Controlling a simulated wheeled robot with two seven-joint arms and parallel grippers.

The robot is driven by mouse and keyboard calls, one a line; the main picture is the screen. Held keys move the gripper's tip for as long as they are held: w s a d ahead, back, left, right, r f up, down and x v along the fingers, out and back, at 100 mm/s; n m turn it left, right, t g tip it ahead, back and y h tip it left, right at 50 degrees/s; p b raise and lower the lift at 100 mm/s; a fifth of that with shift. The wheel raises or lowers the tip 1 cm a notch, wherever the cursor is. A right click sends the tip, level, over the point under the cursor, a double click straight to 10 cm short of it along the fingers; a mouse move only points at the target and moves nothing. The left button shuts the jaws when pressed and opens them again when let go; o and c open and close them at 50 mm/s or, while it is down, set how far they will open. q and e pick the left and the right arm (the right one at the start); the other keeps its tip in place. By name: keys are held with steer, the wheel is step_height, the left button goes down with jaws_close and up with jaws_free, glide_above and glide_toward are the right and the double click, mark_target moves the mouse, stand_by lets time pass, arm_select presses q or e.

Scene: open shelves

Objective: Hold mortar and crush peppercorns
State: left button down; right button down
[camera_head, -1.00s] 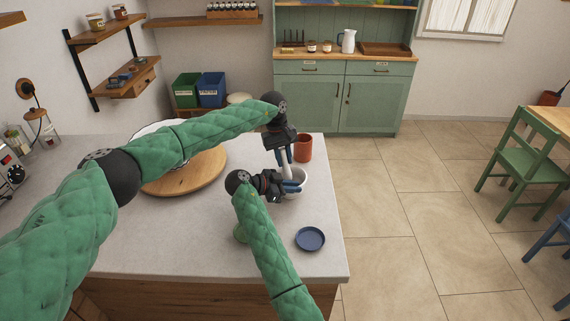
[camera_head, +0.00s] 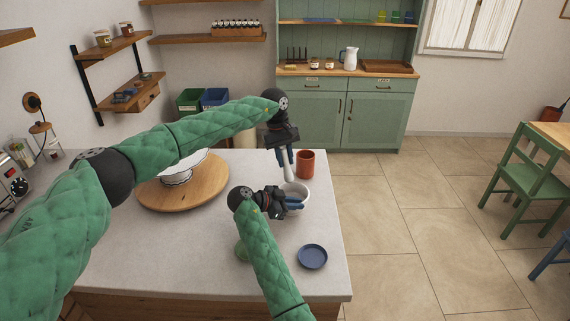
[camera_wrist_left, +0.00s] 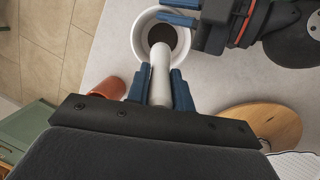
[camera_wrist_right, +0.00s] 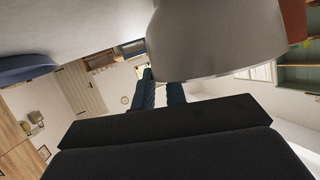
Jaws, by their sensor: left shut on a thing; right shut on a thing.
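The white mortar (camera_head: 304,191) stands on the counter near its right edge. A dark brown mass, seemingly the peppercorns (camera_wrist_left: 163,34), lies in its bottom in the left wrist view; single grains cannot be made out. My left gripper (camera_head: 285,158) is shut on the white pestle (camera_head: 289,173), above the mortar. The pestle's lower end reaches into the mortar over the dark mass; contact is unclear. My right gripper (camera_head: 293,203) is shut on the mortar's near side. The mortar (camera_wrist_right: 215,42) looms large at the right gripper's fingers in the right wrist view.
A red-brown cup (camera_head: 306,165) stands just behind the mortar. A blue dish (camera_head: 312,257) lies in front, near the counter's right edge. Bare counter (camera_head: 180,250) lies front left.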

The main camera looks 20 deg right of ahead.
steer(key=shift+f, duration=0.1)
steer(key=c, duration=1.4)
jaws_free()
steer(key=shift+o, duration=0.2)
